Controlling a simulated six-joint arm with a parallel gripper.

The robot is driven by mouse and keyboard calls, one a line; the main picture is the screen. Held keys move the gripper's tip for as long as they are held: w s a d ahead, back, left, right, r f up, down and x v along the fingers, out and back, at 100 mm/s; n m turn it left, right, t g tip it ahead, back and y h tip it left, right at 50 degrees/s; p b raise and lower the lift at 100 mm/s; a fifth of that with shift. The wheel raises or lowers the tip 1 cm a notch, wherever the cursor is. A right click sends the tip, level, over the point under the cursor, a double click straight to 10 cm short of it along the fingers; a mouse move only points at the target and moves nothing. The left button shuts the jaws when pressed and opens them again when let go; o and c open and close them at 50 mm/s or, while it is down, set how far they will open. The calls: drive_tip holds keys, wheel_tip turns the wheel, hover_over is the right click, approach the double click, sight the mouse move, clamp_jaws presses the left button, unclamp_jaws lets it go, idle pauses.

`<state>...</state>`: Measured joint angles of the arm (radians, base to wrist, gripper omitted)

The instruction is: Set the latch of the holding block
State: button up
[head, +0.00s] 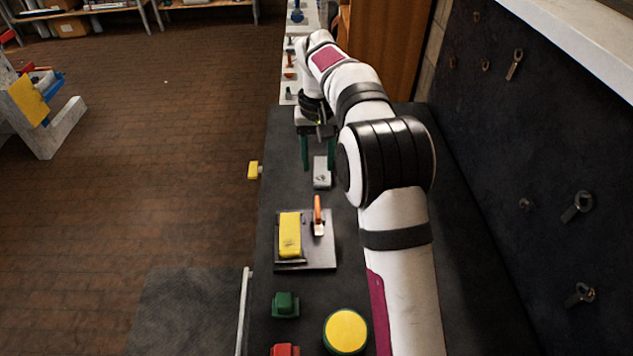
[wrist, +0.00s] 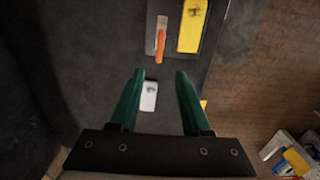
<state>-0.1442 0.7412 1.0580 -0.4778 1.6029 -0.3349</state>
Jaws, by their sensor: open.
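A grey plate (head: 325,253) lies on the dark bench and carries a yellow block (head: 290,234) and an orange-handled lever (head: 318,214), which looks like the latch. In the wrist view the orange lever (wrist: 160,46) and the yellow block (wrist: 192,25) are at the top, beyond my fingertips. My gripper (head: 318,165) has green fingers, points down and is open and empty. It is farther along the bench than the plate, above a small light-grey block (head: 321,176). That block also shows between the fingers in the wrist view (wrist: 149,95); contact cannot be told.
A green block (head: 285,304), a red block (head: 285,350) and a round yellow-topped object (head: 345,331) stand nearer on the bench. A small yellow part (head: 253,170) is at the left edge. A dark wall panel (head: 545,150) with hanging tools stands at the right.

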sight(318, 206)
wheel_tip(318, 206, down, 15)
drive_tip(key=shift+r, duration=0.2)
clamp_jaws()
